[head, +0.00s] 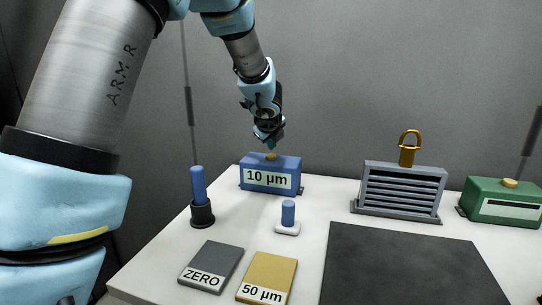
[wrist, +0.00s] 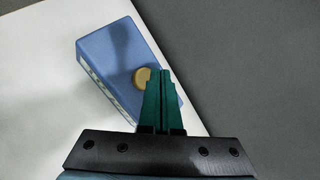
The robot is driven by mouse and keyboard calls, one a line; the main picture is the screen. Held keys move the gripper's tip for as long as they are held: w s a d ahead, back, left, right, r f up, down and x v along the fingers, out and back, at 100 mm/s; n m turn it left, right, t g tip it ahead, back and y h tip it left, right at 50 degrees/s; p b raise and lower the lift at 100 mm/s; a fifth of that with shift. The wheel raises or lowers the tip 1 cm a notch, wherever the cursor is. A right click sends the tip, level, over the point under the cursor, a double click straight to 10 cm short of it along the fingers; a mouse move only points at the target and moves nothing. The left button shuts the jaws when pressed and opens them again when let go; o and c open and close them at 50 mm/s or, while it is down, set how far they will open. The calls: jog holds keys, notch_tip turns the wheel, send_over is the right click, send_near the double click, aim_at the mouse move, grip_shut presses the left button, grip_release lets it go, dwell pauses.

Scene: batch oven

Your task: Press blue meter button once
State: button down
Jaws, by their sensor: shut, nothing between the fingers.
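The blue meter (head: 270,180) is a blue box labelled "10 µm" at the back left of the white table. Its round tan button (head: 271,156) is on the top face. In the wrist view the blue meter (wrist: 112,48) is seen from above, with the button (wrist: 142,77) partly covered by my fingertips. My gripper (head: 271,144) is shut and empty, pointing down just above the button. In the wrist view my green fingers (wrist: 160,72) lie together at the button's right side. I cannot tell whether they touch it.
A grey louvred box (head: 400,192) with a gold loop and a green box (head: 502,203) stand to the right. A blue probe in a black holder (head: 202,214), a blue-topped piece (head: 288,217), a ZERO block (head: 211,267), a 50 µm block (head: 267,277) and a dark mat (head: 408,265) are in front.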

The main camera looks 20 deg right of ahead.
aim_at(272, 156)
jog(key=shift+f, duration=0.15)
jog(key=shift+f+b, duration=0.25)
jog(key=shift+b, duration=0.2)
jog(key=shift+f+b, duration=0.4)
jog(key=shift+b, duration=0.05)
dwell(0.4)
jog(key=shift+r+p, duration=0.8)
jog(key=shift+r, duration=0.1)
notch_tip(272, 156, up, 5)
jog(key=p, duration=0.5)
dwell(0.7)
